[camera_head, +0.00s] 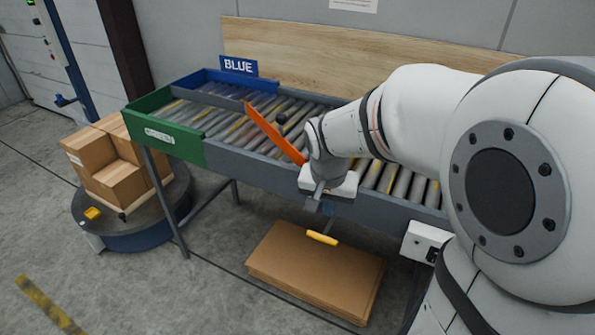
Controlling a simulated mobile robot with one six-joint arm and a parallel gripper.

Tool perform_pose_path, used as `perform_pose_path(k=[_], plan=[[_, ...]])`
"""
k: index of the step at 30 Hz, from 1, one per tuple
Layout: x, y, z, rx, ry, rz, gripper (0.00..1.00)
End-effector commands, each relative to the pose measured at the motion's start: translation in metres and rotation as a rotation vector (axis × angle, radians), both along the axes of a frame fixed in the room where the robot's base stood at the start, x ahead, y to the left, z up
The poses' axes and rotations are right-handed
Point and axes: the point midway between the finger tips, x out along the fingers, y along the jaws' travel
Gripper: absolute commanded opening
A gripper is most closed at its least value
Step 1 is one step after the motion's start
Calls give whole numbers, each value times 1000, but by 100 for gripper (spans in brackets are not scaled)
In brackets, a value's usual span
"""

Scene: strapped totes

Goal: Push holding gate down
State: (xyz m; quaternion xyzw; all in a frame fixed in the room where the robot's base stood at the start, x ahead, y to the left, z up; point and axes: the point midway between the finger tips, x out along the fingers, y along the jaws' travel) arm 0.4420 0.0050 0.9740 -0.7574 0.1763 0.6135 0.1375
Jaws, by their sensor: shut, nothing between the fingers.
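The holding gate, an orange bar (272,134), slants across the roller conveyor (230,128). Its lower right end reaches close to my wrist, and it looks tilted up from the rollers. My gripper (316,206) is shut and empty, in front of the conveyor's near side rail and pointing down. It is to the right of and below the gate's near end. Whether my wrist touches the gate cannot be told. My arm hides part of the rollers to the right.
A flat stack of cardboard (315,275) lies on the floor below my gripper, with a yellow handle-like piece (322,238) above it. A blue BLUE sign (238,66) and a green end wall (165,138) mark the conveyor's left end. Boxes (118,170) stand on a round base at left.

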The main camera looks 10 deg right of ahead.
Motion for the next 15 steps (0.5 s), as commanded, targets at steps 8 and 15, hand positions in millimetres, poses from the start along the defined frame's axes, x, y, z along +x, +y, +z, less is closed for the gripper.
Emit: perform_pose_path(k=[8,15], plan=[[50,10,-36,-1,-13,-160,0],[53,10,-37,0,-16,-175,0]])
